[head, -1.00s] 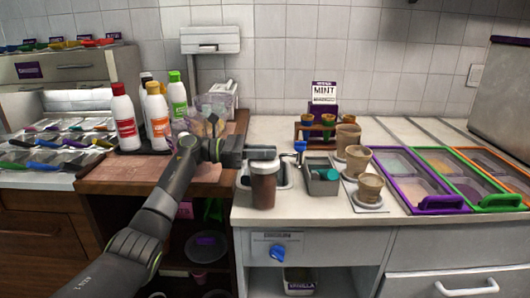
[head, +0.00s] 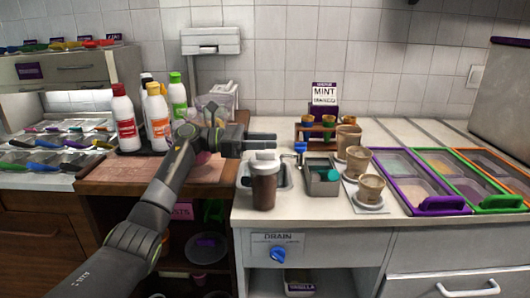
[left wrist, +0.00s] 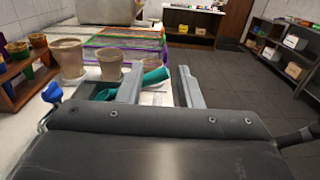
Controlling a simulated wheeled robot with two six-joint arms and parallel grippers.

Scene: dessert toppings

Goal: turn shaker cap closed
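The shaker (head: 264,188) is a brown, translucent cup standing upright near the counter's front edge, left of centre in the head view. Its pale cap (head: 264,160) sits on top; I cannot tell how far it is turned. My left gripper (head: 275,142) is just above and behind the cap, apart from it, pointing right. In the left wrist view my left gripper (left wrist: 160,80) shows two grey fingers with a gap between them and nothing held. The shaker does not show in that view. My right gripper is not in view.
A grey container with a teal item (head: 321,180) stands right of the shaker. Paper cups (head: 358,160) stand beyond it. A purple-framed tray (head: 440,205) lies further right. A blue drain knob (head: 278,254) is on the cabinet front. Bottles (head: 158,120) stand back left.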

